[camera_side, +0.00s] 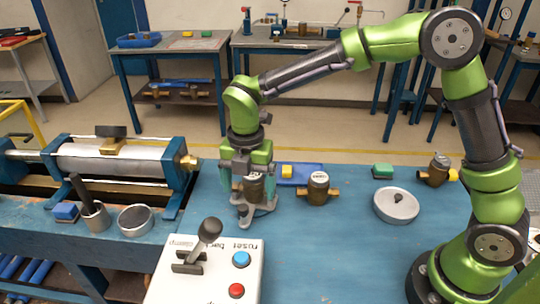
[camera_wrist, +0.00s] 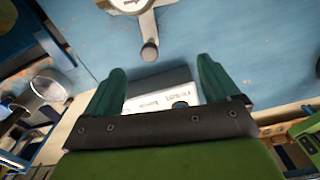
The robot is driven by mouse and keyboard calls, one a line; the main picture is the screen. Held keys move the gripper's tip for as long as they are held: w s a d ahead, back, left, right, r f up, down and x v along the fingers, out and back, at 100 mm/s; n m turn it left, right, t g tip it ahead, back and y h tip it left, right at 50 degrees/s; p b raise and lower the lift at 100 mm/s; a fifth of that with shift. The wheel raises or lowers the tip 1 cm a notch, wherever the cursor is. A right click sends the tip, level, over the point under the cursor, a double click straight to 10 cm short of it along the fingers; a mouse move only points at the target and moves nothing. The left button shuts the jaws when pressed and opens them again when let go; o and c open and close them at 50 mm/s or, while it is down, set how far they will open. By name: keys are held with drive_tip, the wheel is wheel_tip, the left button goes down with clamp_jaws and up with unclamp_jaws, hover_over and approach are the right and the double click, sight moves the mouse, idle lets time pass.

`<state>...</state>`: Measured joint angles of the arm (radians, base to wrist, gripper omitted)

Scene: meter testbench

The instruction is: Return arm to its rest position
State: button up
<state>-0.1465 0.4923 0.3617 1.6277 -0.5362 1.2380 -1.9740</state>
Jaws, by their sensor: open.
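My gripper (camera_side: 247,190) points down over the blue bench (camera_side: 330,245) in the side view, left of centre. Its teal fingers are spread. A brown meter (camera_side: 255,187) on a grey footed stand (camera_side: 247,214) shows at the fingers in that view; I cannot tell whether they touch it. In the wrist view my gripper (camera_wrist: 160,75) has its fingers wide apart with nothing held between them. The grey stand's foot (camera_wrist: 149,50) lies beyond the fingertips there, and a round pale part is cut off at the top edge.
A white control box (camera_side: 205,270) with a lever stands in front. A clamp bench with a cylinder (camera_side: 120,158) is at left. The bench's front middle is clear.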

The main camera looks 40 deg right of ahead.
drive_tip(key=s+d+r+m+t+y, duration=0.1)
drive_tip(key=s+d+r+m+t, duration=0.2)
drive_tip(key=m, duration=1.1)
drive_tip(key=s+d+r+m+t+y, duration=0.1)
drive_tip(key=s+d+r+m+t, duration=0.2)
drive_tip(key=s+d+r+m, duration=0.5)
drive_tip(key=s+d+m, duration=0.3)
drive_tip(key=s+m, duration=0.3)
drive_tip(key=m, duration=0.1)
drive_tip(key=shift+d+r+t, duration=0.25)
drive_tip(key=shift+r+t, duration=0.05)
drive_tip(key=shift+s+d+r, duration=0.15)
drive_tip(key=shift+r, duration=0.15)
drive_tip(key=shift+c, duration=1.9)
drive_tip(key=w+a+g, duration=0.1)
drive_tip(key=w+a, duration=0.1)
drive_tip(key=w, duration=0.1)
drive_tip(key=w+a+n+g, duration=0.1)
drive_tip(key=w+a, duration=0.2)
drive_tip(key=w+a+f+n+g, duration=0.1)
drive_tip(key=w+a, duration=0.1)
drive_tip(key=w, duration=0.1)
drive_tip(key=shift+w+a, duration=0.15)
drive_tip(key=shift+c, duration=1.4)
drive_tip(key=g+h, duration=0.2)
drive_tip(key=g, duration=0.2)
hover_over(243, 207)
drive_tip(key=shift+f, duration=0.5)
wheel_tip(243, 207, down, 16)
drive_tip(key=shift+f, duration=0.15)
